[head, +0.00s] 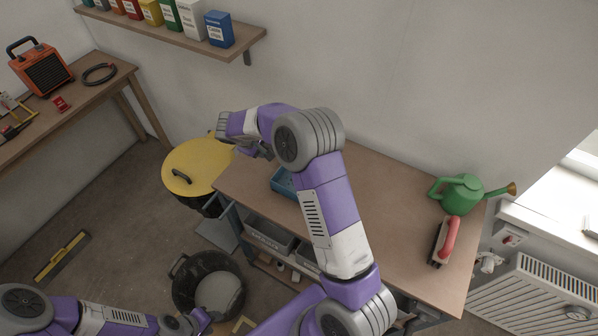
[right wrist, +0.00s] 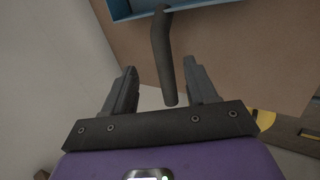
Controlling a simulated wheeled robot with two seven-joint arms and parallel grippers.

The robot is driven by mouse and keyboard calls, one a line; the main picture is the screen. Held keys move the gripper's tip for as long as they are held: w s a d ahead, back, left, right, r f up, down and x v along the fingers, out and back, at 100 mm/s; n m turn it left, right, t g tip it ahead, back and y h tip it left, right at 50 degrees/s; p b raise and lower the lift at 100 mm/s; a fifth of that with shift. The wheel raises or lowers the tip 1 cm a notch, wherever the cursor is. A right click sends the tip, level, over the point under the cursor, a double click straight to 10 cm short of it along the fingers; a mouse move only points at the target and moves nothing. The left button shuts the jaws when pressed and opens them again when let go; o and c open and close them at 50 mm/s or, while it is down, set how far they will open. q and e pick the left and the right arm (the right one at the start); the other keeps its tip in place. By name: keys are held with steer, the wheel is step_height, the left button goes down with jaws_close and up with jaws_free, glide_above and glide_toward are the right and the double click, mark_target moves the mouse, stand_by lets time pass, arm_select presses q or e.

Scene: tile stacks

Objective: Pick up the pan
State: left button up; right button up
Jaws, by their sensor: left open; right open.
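The pan is a blue, shallow dustpan (head: 284,183) on the wooden workbench, partly hidden behind my right arm in the head view. In the right wrist view its blue rim (right wrist: 190,6) shows at the top edge. Its dark handle (right wrist: 164,60) points down between the fingers of my right gripper (right wrist: 162,88), with gaps on both sides. My right gripper is open and also shows in the head view (head: 261,152), partly hidden by its wrist. My left gripper (head: 198,322) is open and empty, low in the head view beside the black bucket.
On the workbench (head: 385,205) stand a green watering can (head: 460,194) and a red-handled brush (head: 446,240) at right. A yellow-lidded bin (head: 198,165) stands left of the bench, the black bucket (head: 190,285) in front. A shelf (head: 175,36) hangs above.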

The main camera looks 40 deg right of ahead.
steer(key=x, duration=0.5)
steer(key=shift+s+f, duration=0.1)
steer(key=shift+f, duration=0.25)
jaws_close()
steer(key=shift+r, duration=0.1)
